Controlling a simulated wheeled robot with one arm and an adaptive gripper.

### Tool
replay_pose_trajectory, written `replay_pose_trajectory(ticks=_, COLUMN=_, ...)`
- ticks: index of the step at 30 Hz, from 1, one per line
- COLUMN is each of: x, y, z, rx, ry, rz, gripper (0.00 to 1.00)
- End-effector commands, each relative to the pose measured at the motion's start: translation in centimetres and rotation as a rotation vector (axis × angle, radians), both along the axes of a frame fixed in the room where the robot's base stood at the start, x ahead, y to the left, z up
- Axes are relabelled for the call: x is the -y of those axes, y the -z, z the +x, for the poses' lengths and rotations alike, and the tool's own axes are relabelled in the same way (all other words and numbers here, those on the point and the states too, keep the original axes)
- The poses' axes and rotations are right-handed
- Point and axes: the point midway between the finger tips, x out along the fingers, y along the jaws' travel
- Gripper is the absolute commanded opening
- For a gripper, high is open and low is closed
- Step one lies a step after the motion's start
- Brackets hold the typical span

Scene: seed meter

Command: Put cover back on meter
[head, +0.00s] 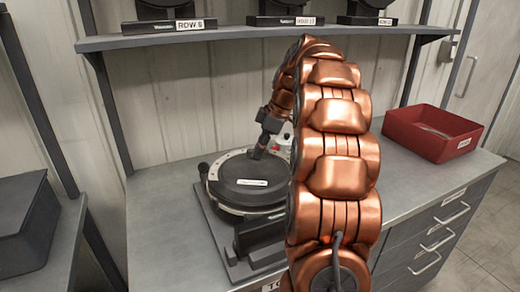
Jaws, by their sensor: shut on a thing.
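The meter (234,211) stands on the grey counter, a round body with a pale ring on a dark base. The cover (232,183), a dark disc with a small white label, lies over the meter's round top inside the pale ring. It looks about level; whether it is fully seated I cannot tell. My gripper (257,152) points down at the back part of the cover and is shut on it; the exact grip is small and partly hidden. My copper arm hides the right side of the meter.
A red bin (432,133) stands on the counter to the right. A shelf (245,36) with labelled dark devices runs above the back. A dark box (28,222) sits on a separate surface at left. Drawers (430,235) are at right.

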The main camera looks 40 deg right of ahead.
Motion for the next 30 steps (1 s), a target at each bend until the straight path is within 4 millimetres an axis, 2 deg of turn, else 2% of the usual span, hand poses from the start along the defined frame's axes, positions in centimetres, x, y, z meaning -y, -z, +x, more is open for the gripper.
replay_pose_trajectory(ticks=29, x=-0.01, y=0.07, z=0.01, rx=0.001, ry=0.0, rz=0.001, gripper=0.0)
replay_pose_trajectory(ticks=30, x=-0.01, y=0.07, z=0.01, rx=0.001, ry=0.0, rz=0.001, gripper=0.19)
